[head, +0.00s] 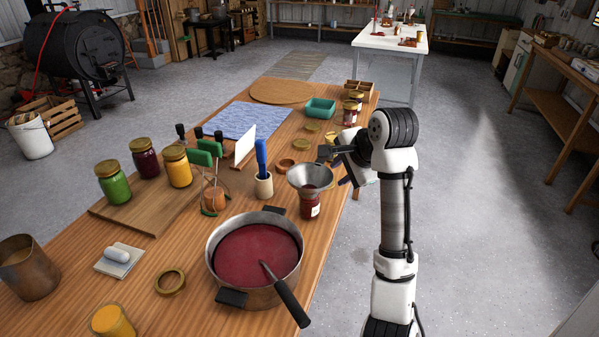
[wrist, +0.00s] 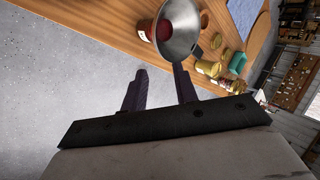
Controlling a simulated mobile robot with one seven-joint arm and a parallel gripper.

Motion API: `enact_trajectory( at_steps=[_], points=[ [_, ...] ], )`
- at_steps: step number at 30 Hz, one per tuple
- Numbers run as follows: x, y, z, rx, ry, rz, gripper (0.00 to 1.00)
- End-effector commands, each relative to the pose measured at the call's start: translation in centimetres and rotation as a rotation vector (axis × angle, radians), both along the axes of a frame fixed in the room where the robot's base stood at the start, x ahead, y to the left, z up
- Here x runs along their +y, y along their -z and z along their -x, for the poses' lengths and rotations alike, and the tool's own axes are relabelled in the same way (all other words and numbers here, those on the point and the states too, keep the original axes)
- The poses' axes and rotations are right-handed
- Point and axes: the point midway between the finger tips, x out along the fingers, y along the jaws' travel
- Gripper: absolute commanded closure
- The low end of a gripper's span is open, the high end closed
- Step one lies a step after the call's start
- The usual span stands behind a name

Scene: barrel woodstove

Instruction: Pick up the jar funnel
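The jar funnel (head: 310,177) is a wide grey metal cone. It sits in the mouth of a glass jar with red contents (head: 309,206) near the table's right edge. In the wrist view the funnel (wrist: 181,32) shows at the top, beyond my fingertips, with the red jar (wrist: 147,30) beneath it. My gripper (head: 336,165) is just right of and behind the funnel in the head view, apart from it as far as I can see. In the wrist view my gripper's two fingers (wrist: 160,82) stand apart with nothing between them.
A pot of red jam (head: 258,250) with a ladle stands in front of the funnel. A wooden holder (head: 263,186) with a blue-handled tool is left of it. Jar lids (head: 303,144) and a green tray (head: 320,108) lie behind. Open floor lies right of the table.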

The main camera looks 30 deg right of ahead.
Motion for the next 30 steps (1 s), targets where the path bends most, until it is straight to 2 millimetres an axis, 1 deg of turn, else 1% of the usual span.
enact_trajectory(
  at_steps=[2,5,15,18,23,30],
  points=[
    [-0.1,0.1,0.1,0.003,0.004,-0.003,0.71],
    [-0.1,0.8,-0.3,0.004,0.002,-0.007,0.71],
    [-0.3,5.7,-4.0,0.006,0.004,-0.006,0.71],
    [-0.3,6.6,-4.6,0.005,0.004,-0.005,0.71],
    [-0.2,7.3,-5.1,0.005,0.003,-0.004,0.71],
    [0.0,10.3,-6.9,0.007,0.004,-0.005,0.71]
  ],
)
